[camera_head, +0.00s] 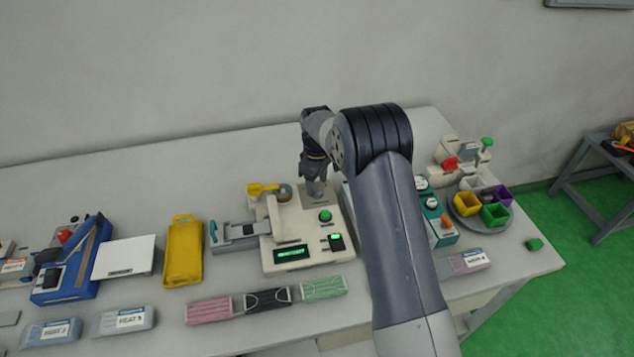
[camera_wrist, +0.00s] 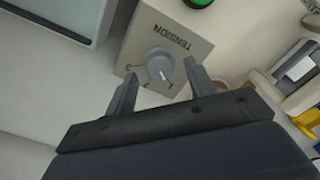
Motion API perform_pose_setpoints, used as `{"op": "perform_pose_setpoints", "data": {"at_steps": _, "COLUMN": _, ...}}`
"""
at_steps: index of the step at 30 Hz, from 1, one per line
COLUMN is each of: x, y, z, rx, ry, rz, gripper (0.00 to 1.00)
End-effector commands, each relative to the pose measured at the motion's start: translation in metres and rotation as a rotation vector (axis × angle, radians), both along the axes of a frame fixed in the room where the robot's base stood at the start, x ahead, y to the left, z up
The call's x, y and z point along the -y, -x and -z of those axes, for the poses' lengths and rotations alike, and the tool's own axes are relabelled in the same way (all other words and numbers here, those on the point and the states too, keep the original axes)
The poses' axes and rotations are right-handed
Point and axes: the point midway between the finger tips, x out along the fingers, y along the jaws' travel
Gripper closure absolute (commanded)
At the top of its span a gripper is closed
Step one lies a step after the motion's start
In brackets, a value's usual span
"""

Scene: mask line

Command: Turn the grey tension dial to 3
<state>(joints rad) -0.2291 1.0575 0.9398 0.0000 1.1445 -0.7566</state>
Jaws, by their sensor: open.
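The grey tension dial (camera_wrist: 159,63) is a round knob with a white pointer line, on a beige panel marked TENSION (camera_wrist: 200,52) in the wrist view. The pointer is directed towards the 1; the 2 and 3 lie further left around the dial. My gripper (camera_wrist: 159,73) is open, with one finger on each side of the dial in the picture. I cannot tell whether either finger touches it. In the head view my gripper (camera_head: 315,186) is down over the back of the beige machine (camera_head: 286,232), and the dial is hidden there.
A green button (camera_head: 325,215) and a lit green display (camera_head: 291,254) are on the machine. A yellow-handled part (camera_head: 262,189) stands left of my gripper. A teal device (camera_head: 437,221) is to the right. Mask strips (camera_head: 267,300) lie in front.

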Motion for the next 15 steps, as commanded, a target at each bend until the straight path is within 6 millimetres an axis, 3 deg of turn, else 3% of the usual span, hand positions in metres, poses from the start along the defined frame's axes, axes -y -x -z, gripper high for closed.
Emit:
{"op": "perform_pose_setpoints", "data": {"at_steps": 5, "x": 0.0002, "y": 0.0001, "z": 0.0122, "rx": 0.000, "ry": 0.000, "rz": 0.000, "gripper": 0.48}}
{"op": "perform_pose_setpoints", "data": {"at_steps": 13, "x": 0.0002, "y": 0.0000, "z": 0.0141, "rx": 0.000, "ry": 0.000, "rz": 0.000, "gripper": 0.48}}
{"op": "perform_pose_setpoints", "data": {"at_steps": 15, "x": 0.0002, "y": 0.0000, "z": 0.0140, "rx": 0.000, "ry": 0.000, "rz": 0.000, "gripper": 0.53}}
